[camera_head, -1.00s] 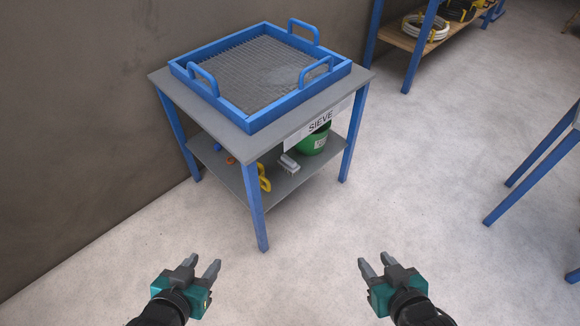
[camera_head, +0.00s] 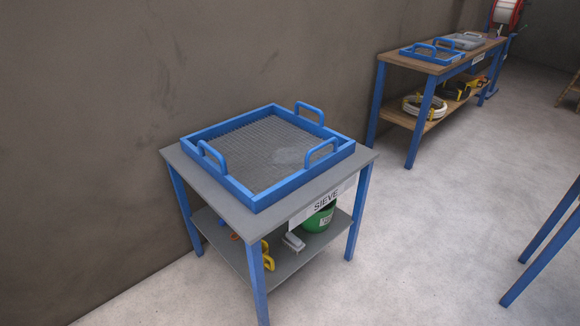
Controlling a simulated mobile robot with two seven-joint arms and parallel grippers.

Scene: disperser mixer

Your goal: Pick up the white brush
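A small pale brush-like object (camera_head: 293,241), whitish grey, lies on the lower shelf (camera_head: 296,262) of the grey table with blue legs. It sits between a yellow handle-like item and a green bucket, below the SIEVE label. Its details are too small to tell. Neither of my grippers shows in the head view now.
A blue-framed sieve (camera_head: 262,155) with handles covers the tabletop (camera_head: 185,160). A green bucket (camera_head: 319,217) and a yellow item (camera_head: 267,256) share the lower shelf. A wooden bench (camera_head: 400,60) stands behind right. Blue legs (camera_head: 545,245) stand at right. Floor between is clear.

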